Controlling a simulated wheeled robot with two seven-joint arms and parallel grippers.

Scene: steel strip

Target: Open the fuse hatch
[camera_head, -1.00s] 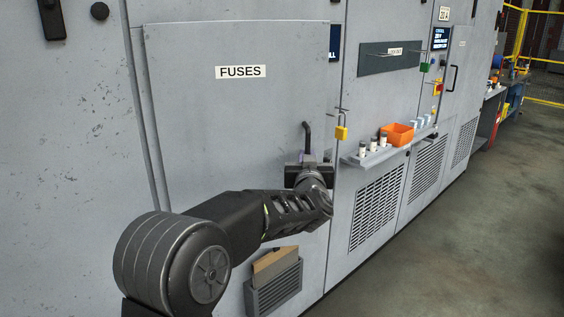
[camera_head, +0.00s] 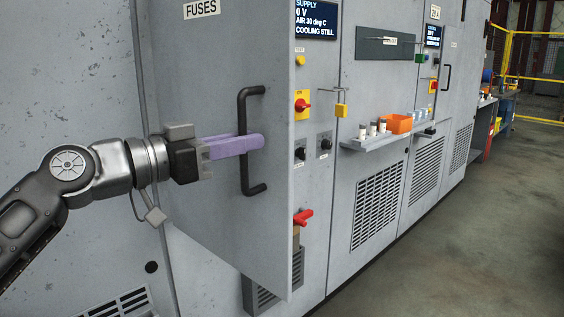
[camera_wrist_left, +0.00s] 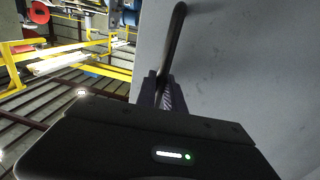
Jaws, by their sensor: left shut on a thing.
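The fuse hatch (camera_head: 215,65) is a grey door labelled FUSES, swung partly out from the cabinet front. Its black bar handle (camera_head: 250,185) stands upright near the free edge. My left gripper (camera_head: 250,145), with purple fingers, is shut around the middle of the handle. In the left wrist view the handle (camera_wrist_left: 176,45) runs up from between the fingers, beside the grey door face (camera_wrist_left: 240,60). My right gripper is in neither view.
Beyond the door edge, the panel shows a SUPPLY screen (camera_head: 317,18), a red switch on yellow (camera_head: 302,104) and a red lever (camera_head: 303,217). A shelf (camera_head: 372,142) with fuses and an orange bin (camera_head: 398,123) sticks out to the right. The floor (camera_head: 480,220) is clear there.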

